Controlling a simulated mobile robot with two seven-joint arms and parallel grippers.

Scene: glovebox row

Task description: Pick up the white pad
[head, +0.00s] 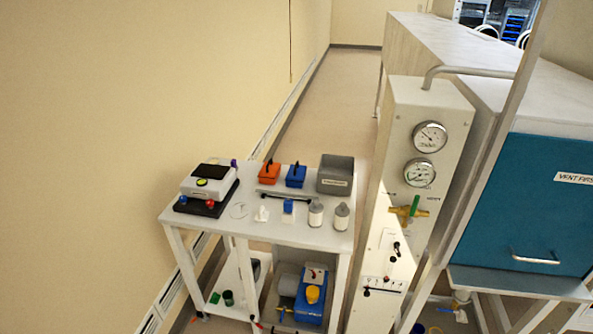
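No thing is plainly the white pad. On the white table (221,229) a flat, pale, roundish shape (239,211) lies near the front left, hard to make out against the top. Right of it stands a small irregular white item (262,214). Further right is a small blue-and-white block (288,206). I cannot tell which of these, if any, is the pad. Neither of my grippers shows in the head view.
The table also holds a black-and-white device (208,182), orange (269,173) and blue (296,176) boxes, a grey bin (335,175) and two white bottles (316,214). A gauge panel (427,150) stands close right, beside a blue-fronted cabinet (535,200). Floor is free behind the table.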

